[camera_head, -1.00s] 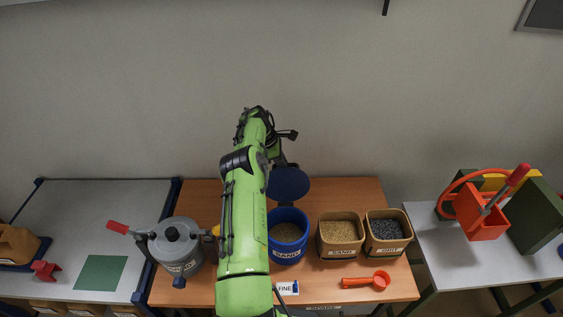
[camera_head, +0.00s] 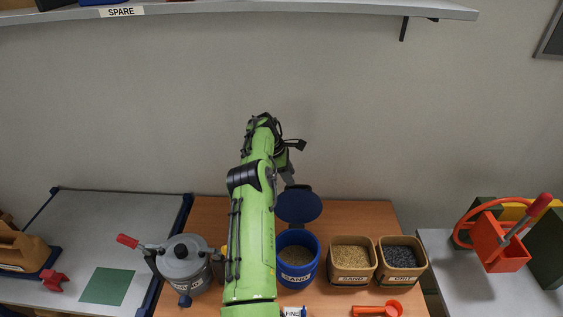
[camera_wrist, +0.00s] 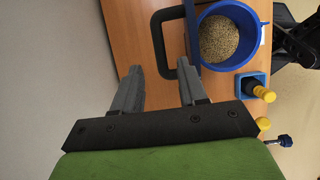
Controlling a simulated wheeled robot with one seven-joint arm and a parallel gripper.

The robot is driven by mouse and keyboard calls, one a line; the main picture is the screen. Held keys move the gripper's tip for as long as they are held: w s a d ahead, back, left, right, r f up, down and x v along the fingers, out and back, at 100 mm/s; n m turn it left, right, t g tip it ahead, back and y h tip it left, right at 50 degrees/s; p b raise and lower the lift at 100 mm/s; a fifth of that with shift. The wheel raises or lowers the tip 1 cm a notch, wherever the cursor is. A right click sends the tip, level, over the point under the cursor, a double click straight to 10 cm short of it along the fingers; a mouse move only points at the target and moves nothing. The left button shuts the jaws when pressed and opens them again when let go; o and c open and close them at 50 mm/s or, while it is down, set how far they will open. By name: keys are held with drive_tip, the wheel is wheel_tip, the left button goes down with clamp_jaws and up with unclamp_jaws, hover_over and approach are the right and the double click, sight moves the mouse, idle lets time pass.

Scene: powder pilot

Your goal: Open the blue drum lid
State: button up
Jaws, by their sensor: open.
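The blue drum (camera_head: 297,262) stands on the wooden table, labelled SAND, with tan grains inside. Its round blue lid (camera_head: 299,205) stands raised at the drum's back edge, so the drum mouth is uncovered. In the wrist view the open drum (camera_wrist: 233,40) shows at the upper right, with a dark handle loop (camera_wrist: 160,45) beside it. My gripper (camera_wrist: 160,88) is open and empty, its two fingers pointing toward the handle loop and apart from the drum rim. In the head view my green arm hides part of the table left of the drum, and the fingertips cannot be made out.
Tan bins of sand (camera_head: 351,262) and grit (camera_head: 401,260) stand right of the drum. A grey pot (camera_head: 184,262) with a red handle stands left. An orange scoop (camera_head: 385,309) lies in front. A shelf (camera_head: 260,12) runs along the wall above.

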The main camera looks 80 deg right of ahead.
drive_tip(key=p+v, duration=0.2)
drive_tip(key=v, duration=0.8)
drive_tip(key=shift+r+p, duration=0.2)
drive_tip(key=shift+p, duration=0.2)
drive_tip(key=shift+w, duration=0.1)
